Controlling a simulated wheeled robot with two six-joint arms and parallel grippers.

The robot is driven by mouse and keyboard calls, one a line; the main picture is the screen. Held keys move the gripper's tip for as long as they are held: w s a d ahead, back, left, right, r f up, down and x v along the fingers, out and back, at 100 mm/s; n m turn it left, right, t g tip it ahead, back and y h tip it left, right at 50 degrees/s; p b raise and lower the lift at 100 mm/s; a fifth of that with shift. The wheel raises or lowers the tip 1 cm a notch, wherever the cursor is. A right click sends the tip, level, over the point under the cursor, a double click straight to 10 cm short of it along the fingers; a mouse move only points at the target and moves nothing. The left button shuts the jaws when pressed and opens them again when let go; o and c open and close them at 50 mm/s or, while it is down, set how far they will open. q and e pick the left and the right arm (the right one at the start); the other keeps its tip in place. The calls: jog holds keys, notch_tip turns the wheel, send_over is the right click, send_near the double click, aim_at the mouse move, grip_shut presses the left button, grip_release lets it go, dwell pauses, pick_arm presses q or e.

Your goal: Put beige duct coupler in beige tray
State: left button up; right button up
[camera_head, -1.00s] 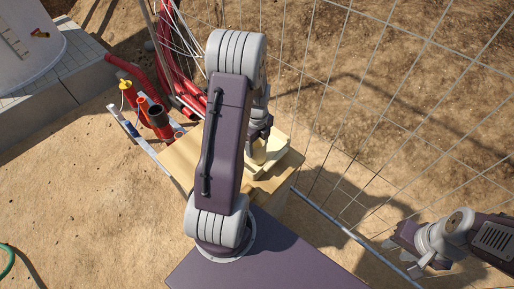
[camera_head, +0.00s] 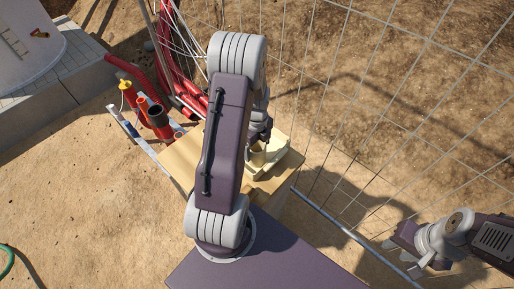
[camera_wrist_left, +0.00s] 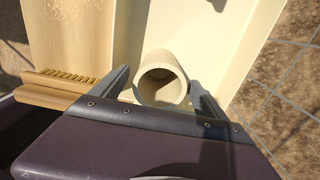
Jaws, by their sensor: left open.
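The beige duct coupler (camera_head: 258,157), a short hollow tube, is inside the beige tray (camera_head: 281,153) on the wooden table. In the left wrist view the coupler (camera_wrist_left: 163,80) shows its round open end, within the walls of the tray (camera_wrist_left: 228,47). My left gripper (camera_head: 261,143) is just above the coupler. In the wrist view its two fingers (camera_wrist_left: 160,95) are spread, one on each side of the tube, with visible gaps, so it is open. My right gripper (camera_head: 408,255) is far off at the lower right; its jaw state is unclear.
A wooden brush (camera_wrist_left: 55,86) lies beside the tray on the table (camera_head: 181,158). Red and black pipes (camera_head: 157,118) stand left of the table. A wire mesh fence (camera_head: 375,115) runs close behind and to the right. My left arm hides part of the table.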

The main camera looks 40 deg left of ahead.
pick_arm(q)
notch_tip(320, 180, up, 11)
jog(key=p, duration=0.1)
jog(key=s+d+n, duration=0.4)
jog(key=d+n, duration=0.3)
jog(key=n, duration=0.2)
jog(key=s+d+n+t, duration=0.1)
jog(key=s+d+n, duration=0.3)
jog(key=d+n, duration=0.4)
jog(key=shift+d+r+n+p, duration=0.15)
jog(key=shift+d+n+p, duration=0.15)
jog(key=shift+n, duration=0.8)
